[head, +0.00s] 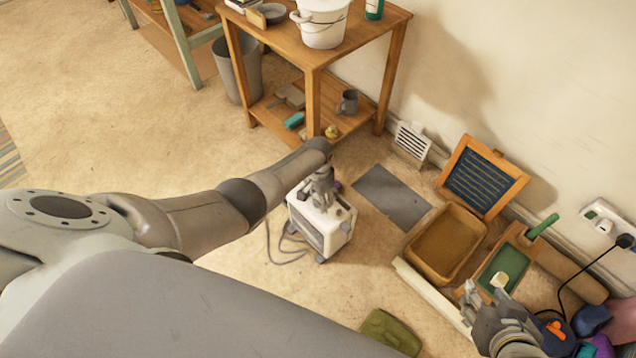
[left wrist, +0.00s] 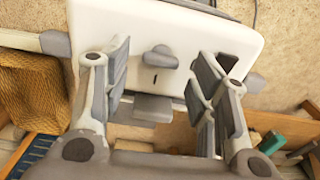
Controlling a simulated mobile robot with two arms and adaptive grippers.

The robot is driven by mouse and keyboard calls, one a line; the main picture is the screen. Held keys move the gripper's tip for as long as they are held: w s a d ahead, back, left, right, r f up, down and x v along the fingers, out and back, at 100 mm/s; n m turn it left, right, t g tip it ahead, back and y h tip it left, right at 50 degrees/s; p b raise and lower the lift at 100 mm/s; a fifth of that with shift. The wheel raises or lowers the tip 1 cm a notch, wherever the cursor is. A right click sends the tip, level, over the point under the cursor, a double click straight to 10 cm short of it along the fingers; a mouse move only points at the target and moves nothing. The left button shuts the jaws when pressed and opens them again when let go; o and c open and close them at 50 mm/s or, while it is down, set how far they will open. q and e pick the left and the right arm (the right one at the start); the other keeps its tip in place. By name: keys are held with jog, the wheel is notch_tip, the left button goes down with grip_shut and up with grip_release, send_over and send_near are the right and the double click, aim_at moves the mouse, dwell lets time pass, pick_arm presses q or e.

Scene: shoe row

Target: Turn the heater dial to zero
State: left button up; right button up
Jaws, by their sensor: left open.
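The white heater (head: 318,222) stands on the floor in the middle of the head view. Its grey dial (left wrist: 160,57) shows in the left wrist view on the white top panel, with a small dark mark just below it. My left gripper (head: 323,188) is over the heater's top and hides the dial in the head view. In the left wrist view my left gripper (left wrist: 160,85) is open, with a finger on each side of the dial and apart from it. My right gripper (head: 484,296) is at the lower right of the head view, its fingers spread, away from the heater.
A wooden table (head: 312,52) with a bucket (head: 320,22) stands behind the heater. Open carpet is on the left.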

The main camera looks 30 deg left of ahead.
aim_at(318, 201)
pick_arm(q)
notch_tip(318, 201, up, 11)
dwell(0.8)
jog(key=shift+r, duration=0.1)
